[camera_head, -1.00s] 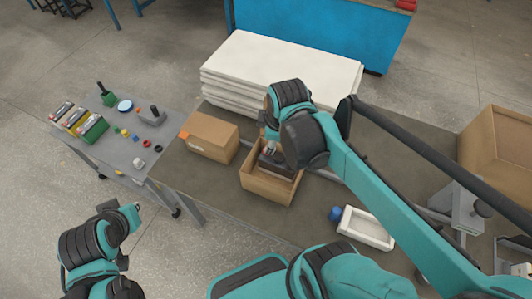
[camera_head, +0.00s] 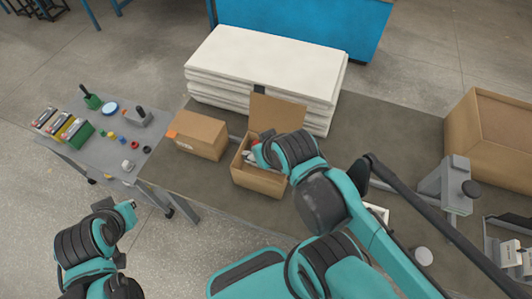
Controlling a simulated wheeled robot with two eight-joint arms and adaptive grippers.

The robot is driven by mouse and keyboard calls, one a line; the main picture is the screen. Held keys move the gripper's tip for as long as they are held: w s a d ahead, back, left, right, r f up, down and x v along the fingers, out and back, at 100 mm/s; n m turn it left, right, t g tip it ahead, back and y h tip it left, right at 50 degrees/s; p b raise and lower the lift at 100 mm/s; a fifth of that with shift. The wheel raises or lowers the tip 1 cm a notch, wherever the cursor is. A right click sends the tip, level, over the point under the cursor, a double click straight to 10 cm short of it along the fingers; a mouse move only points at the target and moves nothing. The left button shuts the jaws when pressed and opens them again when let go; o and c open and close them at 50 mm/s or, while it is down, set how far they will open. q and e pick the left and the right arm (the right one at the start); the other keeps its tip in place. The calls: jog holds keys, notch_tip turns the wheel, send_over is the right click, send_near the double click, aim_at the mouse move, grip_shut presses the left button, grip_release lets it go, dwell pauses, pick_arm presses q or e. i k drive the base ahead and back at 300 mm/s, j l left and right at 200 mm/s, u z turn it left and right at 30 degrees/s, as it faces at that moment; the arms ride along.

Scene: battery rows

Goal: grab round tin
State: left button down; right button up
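A small round blue tin (camera_head: 110,108) with a pale top lies near the back of the grey side table at the left. I take it to be the round tin. My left gripper (camera_head: 130,212) is low at the left, in front of that table and well apart from the tin. Its finger gap is too small to judge. My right gripper (camera_head: 255,155) reaches down at the open cardboard box (camera_head: 258,182) on the brown table, far right of the tin. My own wrist hides most of its fingers. Small red and pale shapes show beside it inside the box.
The grey table (camera_head: 85,150) also holds a green container (camera_head: 92,101), a grey holder with a dark handle (camera_head: 137,118), several coloured boxes and small rings. A closed carton (camera_head: 197,135) and white stacked boards (camera_head: 265,65) stand on the brown table. A large carton (camera_head: 490,135) is at right.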

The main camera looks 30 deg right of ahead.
aim_at(423, 255)
jog(key=z, duration=0.95)
